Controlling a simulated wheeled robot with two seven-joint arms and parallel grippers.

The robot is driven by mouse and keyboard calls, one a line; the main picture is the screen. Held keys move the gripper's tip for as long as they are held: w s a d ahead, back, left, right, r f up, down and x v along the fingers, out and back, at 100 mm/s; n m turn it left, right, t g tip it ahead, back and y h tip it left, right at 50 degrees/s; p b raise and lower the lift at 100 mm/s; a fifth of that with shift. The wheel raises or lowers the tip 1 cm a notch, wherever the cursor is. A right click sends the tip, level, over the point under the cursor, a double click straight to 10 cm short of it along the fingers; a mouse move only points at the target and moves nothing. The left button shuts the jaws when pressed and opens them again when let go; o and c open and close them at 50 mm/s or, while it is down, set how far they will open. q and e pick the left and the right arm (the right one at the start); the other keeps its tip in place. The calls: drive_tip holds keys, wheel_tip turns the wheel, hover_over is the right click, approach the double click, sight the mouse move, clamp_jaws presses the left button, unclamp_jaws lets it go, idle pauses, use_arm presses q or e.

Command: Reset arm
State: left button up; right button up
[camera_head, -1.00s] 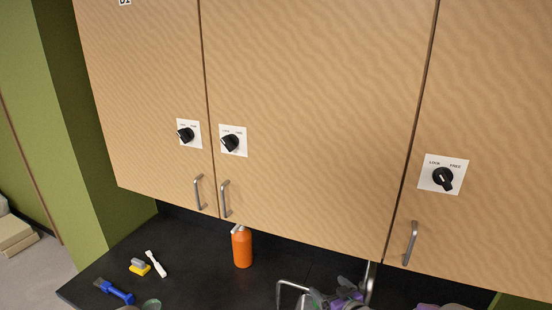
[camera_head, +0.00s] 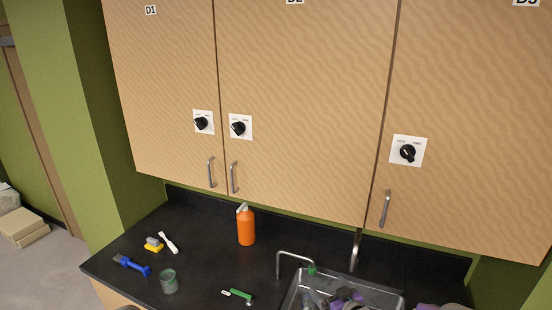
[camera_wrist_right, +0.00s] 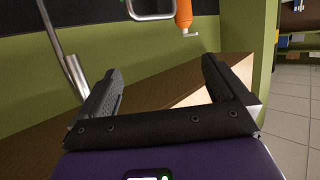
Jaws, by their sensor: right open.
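My right gripper (camera_head: 335,297) shows at the bottom edge of the head view, over the sink area, partly cut off. In the right wrist view its two dark fingers (camera_wrist_right: 160,72) stand wide apart with nothing between them. My left gripper is not in view. Three wooden cabinet doors hang above the counter, each with a black knob on a white plate: left (camera_head: 202,122), middle (camera_head: 239,127) and right (camera_head: 408,152). All the doors look closed.
The black counter (camera_head: 205,270) bears an orange bottle (camera_head: 246,227), a blue brush (camera_head: 131,265), a yellow-based brush (camera_head: 153,245), a white tool (camera_head: 168,242), a grey-green jar (camera_head: 169,282) and a green tool (camera_head: 238,295). A metal sink (camera_head: 385,299) and tap (camera_head: 293,255) stand right of them.

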drive_tip(key=s+a+f+m+g+h, duration=0.1)
drive_tip(key=s+f+m+g, duration=0.1)
drive_tip(key=s+f, duration=0.3)
drive_tip(key=s+a+f+m+g, duration=0.1)
drive_tip(key=s+f+g, duration=0.15)
drive_tip(key=f, duration=0.55)
drive_tip(key=s+a+f+m+g, duration=0.1)
drive_tip(key=s+a+f+g, duration=0.15)
drive_tip(key=s, duration=0.65)
drive_tip(key=s+a+f+m+g, duration=0.1)
drive_tip(key=s+f+m+g, duration=0.2)
drive_tip(key=s, duration=0.6)
drive_tip(key=s+a+f+g, duration=0.25)
drive_tip(key=s+f, duration=0.25)
drive_tip(key=s, duration=0.4)
use_arm(q)
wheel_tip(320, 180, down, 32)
drive_tip(key=b, duration=3.2)
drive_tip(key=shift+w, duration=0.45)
use_arm(e)
wheel_tip(320, 180, down, 31)
drive_tip(key=w, duration=0.1)
drive_tip(key=shift+d, duration=0.45)
